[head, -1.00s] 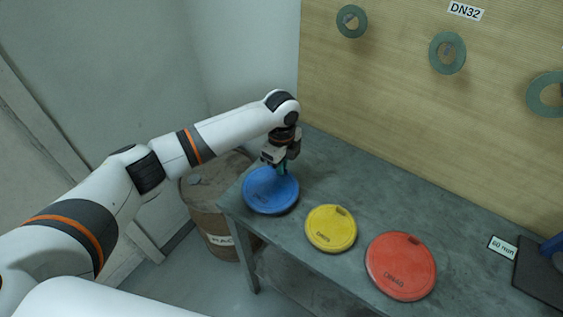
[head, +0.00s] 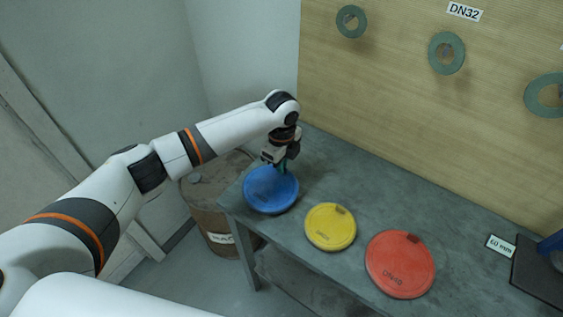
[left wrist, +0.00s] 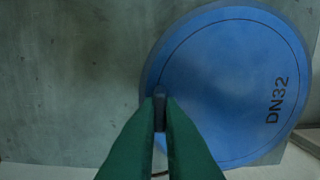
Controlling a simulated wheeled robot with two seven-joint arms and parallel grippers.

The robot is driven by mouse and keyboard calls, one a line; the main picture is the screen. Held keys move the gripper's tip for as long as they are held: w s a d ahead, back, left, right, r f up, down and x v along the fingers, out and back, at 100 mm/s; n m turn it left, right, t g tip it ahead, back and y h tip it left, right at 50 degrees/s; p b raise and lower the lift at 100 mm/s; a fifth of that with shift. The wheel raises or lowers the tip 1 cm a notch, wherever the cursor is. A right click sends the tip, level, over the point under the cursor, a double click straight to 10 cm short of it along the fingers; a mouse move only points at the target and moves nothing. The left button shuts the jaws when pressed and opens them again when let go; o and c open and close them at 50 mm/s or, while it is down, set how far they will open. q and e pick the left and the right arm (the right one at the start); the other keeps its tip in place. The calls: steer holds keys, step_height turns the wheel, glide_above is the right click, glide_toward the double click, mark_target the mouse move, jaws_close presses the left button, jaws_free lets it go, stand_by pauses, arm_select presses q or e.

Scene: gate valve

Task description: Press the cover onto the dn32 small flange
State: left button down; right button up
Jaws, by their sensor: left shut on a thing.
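The blue cover (head: 262,195) is a round disc at the left end of the grey bench. In the left wrist view the blue cover (left wrist: 225,80) reads DN32. My left gripper (head: 281,166) comes down from above at the cover's far edge. Its green fingers (left wrist: 160,112) are shut on a small dark tab at the cover's rim. Whether the cover still touches the bench is hard to tell. Green ring flanges hang on the board: a small one (head: 341,22), a middle one (head: 434,57) and a larger one (head: 533,97). The DN32 label (head: 465,11) is above the middle one.
A yellow cover (head: 330,228) and a red cover (head: 399,266) lie on the bench (head: 375,190) to the right. A 60 mm sign (head: 500,246) and a dark plate (head: 540,275) are at the far right. A brown drum (head: 208,210) stands left of the bench.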

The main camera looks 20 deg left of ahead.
arm_select(q)
steer(key=c, duration=1.5)
jaws_free()
step_height(320, 180, up, 12)
steer(key=b, duration=0.2)
steer(key=shift+s+f, duration=0.1)
